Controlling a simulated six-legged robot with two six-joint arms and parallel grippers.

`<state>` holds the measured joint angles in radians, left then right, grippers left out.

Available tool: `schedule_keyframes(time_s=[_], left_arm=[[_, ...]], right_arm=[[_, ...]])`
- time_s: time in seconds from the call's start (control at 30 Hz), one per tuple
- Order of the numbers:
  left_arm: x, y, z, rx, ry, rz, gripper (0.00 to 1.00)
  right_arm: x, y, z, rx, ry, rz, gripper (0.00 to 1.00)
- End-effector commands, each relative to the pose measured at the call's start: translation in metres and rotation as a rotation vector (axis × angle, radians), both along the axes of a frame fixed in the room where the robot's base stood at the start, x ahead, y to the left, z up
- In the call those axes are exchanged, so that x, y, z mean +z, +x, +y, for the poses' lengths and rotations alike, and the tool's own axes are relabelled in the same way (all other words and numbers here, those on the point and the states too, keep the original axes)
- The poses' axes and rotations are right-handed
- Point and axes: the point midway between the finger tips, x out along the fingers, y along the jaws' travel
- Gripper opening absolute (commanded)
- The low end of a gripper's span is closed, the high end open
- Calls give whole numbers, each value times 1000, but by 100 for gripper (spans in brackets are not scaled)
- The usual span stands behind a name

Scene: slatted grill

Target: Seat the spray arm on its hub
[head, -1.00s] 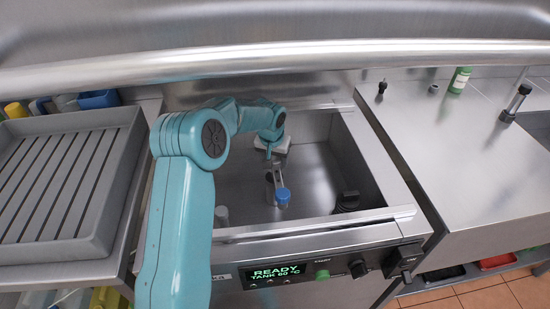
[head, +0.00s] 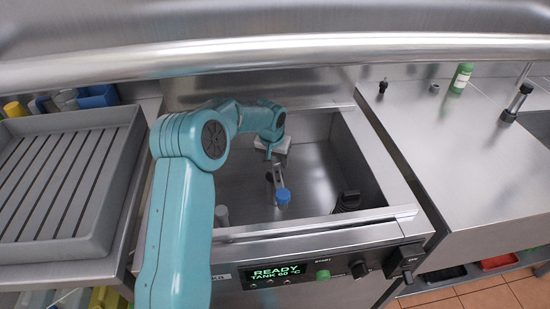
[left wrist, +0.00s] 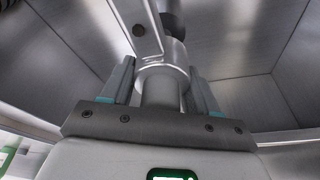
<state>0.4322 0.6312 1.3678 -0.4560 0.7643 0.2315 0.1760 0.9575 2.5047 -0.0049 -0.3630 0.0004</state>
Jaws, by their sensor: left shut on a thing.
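My left gripper (head: 272,156) reaches down into the steel tank, mostly hidden behind its own wrist in the head view. In the left wrist view its two fingers (left wrist: 160,92) are shut on a round metal collar (left wrist: 162,84), which I take to be part of the spray arm. In the head view a narrow grey bar (head: 277,178) shows below the gripper, close to a blue cap (head: 283,196). I cannot tell whether they touch. The hub is not clearly made out.
The tank's rim (head: 385,172) surrounds the work space. A black fitting (head: 347,201) stands at its front right and a grey post (head: 222,215) at its front left. A slatted grey tray (head: 95,240) lies left; a steel counter (head: 440,150) lies right.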

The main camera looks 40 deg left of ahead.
Motion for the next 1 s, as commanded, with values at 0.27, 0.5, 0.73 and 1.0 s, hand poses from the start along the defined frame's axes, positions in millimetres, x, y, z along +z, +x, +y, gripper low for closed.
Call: schedule_keyframes(time_s=[0.27,0.5,0.73,1.0], left_arm=[[-7,0,0,0,1,-2,28],[-13,0,0,0,1,-2,28],[-19,0,0,0,1,-2,28],[-25,0,0,0,1,-2,28]], right_arm=[[-7,0,0,0,0,0,0],[-11,0,0,0,0,0,0],[-16,0,0,0,0,0,0],[-22,0,0,0,0,0,0]])
